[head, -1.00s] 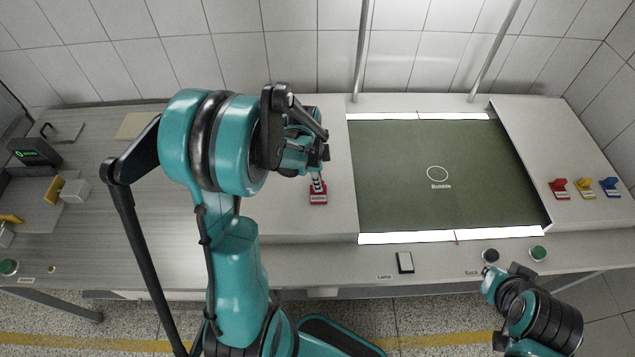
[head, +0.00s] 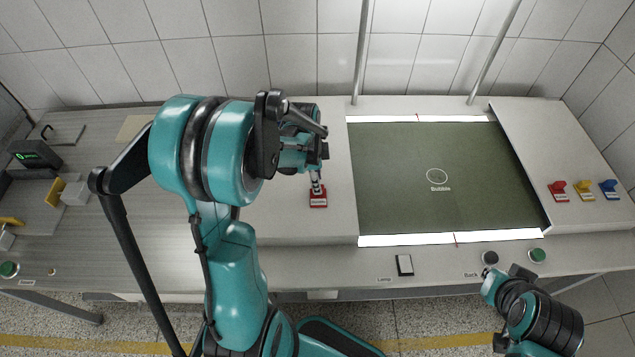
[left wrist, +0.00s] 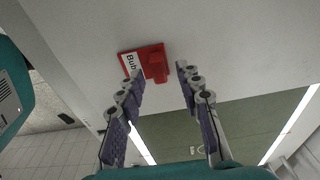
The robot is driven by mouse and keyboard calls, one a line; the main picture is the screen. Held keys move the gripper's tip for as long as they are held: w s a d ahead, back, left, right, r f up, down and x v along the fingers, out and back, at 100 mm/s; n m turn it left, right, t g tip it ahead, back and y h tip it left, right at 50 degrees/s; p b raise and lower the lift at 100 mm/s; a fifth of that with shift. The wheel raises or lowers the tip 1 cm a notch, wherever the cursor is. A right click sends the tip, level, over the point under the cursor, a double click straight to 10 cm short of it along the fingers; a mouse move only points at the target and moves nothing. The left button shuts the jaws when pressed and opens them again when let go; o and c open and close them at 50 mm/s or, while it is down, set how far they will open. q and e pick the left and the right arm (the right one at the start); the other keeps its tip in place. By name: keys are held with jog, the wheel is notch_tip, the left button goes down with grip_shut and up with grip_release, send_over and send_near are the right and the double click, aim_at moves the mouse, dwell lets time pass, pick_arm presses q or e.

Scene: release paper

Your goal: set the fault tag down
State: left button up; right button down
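The red fault tag (head: 318,198) with a white label sits on the light panel just left of the green sheet. In the left wrist view, the tag (left wrist: 154,62) shows its raised red handle and part of the label, "Bub". My left gripper (head: 317,182) is right above the tag in the head view. In the left wrist view, its two fingers (left wrist: 159,70) stand apart on either side of the handle, with gaps visible. My right gripper (head: 492,275) is low at the right, near the black button; its fingers are too small to read.
The green sheet (head: 400,190) has a white circle marked "Bubble" (head: 437,176). Red (head: 558,190), yellow (head: 583,190) and blue (head: 609,188) tags stand on the right panel. A lamp switch (head: 404,264), black button (head: 490,257) and green button (head: 537,254) line the front edge.

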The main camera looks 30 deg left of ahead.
pick_arm(q)
notch_tip(320, 180, up, 10)
jog(key=p, duration=0.2)
jog(key=s+d+r+n+t+y, duration=0.1)
jog(key=s+d+r+n+t, duration=0.5)
jog(key=s+d+n, duration=0.5)
jog(key=shift+n, duration=0.3)
jog(key=shift+f, duration=0.1)
notch_tip(320, 180, down, 12)
jog(key=b, duration=1.2)
